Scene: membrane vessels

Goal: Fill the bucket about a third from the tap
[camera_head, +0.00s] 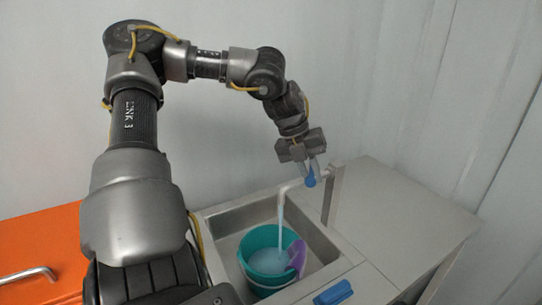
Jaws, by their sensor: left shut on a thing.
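A teal bucket (248,262) stands upright in the sink, under the tap (292,187). A pale blue stream of water (281,222) runs from the spout down into the bucket. Light blue water (268,262) covers the inside of the bucket; its exact depth is hard to tell. My left gripper (309,174) reaches down from above and is shut on the tap's blue handle (310,181). My right gripper is not in view.
The sink (222,226) is set in a grey counter (405,212), with free counter to its right. A purple thing (297,254) lies at the bucket's right side. A blue object (333,293) is at the front edge. An orange surface (40,245) is at left.

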